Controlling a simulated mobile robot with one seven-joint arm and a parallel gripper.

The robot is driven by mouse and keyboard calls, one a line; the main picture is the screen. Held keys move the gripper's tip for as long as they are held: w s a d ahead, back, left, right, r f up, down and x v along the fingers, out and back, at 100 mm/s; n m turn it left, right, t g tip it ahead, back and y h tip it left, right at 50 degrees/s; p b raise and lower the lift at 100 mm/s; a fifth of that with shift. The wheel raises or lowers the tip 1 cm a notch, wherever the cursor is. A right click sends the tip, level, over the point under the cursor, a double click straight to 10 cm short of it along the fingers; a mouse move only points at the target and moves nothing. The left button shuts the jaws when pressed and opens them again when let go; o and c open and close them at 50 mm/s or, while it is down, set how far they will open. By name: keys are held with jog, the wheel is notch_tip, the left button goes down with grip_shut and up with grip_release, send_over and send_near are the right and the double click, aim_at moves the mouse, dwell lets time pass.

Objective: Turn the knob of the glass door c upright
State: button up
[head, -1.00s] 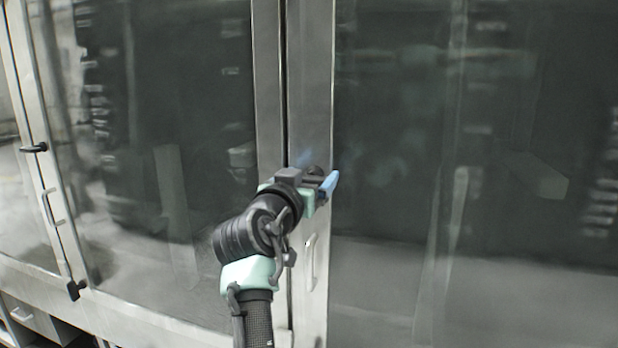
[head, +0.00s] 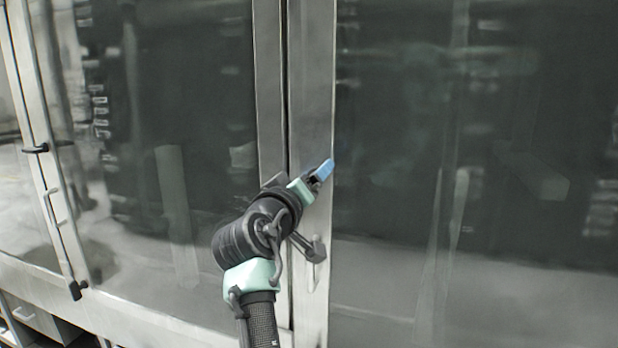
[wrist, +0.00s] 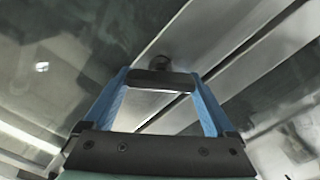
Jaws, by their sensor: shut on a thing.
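The knob of the glass door c shows in the wrist view as a dark bar (wrist: 163,79) between my fingertips, with a round base behind it. Its bar lies at a slant to the metal door frame strips in that view. My gripper (head: 322,171) is shut on the knob, one blue finger (wrist: 108,98) at each end of the bar. In the head view my gripper is tilted in front of the metal door frame (head: 311,110) and hides most of the knob.
A pale pull handle (head: 311,278) sits below my gripper on the same frame, partly covered. Large dark glass panes (head: 480,150) lie on both sides. Farther left, another door frame carries a black knob (head: 36,149), a pull handle and a lower black knob (head: 76,290).

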jog(key=n+p, duration=0.1)
jog(key=n, duration=0.4)
jog(key=shift+n+p, duration=0.3)
jog(key=shift+p, duration=0.1)
jog(key=n+p, duration=0.1)
jog(key=n, duration=0.3)
jog(key=shift+f+n+p, duration=0.2)
jog(key=shift+n+p, duration=0.1)
jog(key=shift+p, duration=0.1)
jog(key=o, duration=1.1)
jog(key=shift+c, duration=0.2)
jog(key=shift+a, duration=0.1)
jog(key=b+v, duration=0.5)
jog(key=v, duration=0.8)
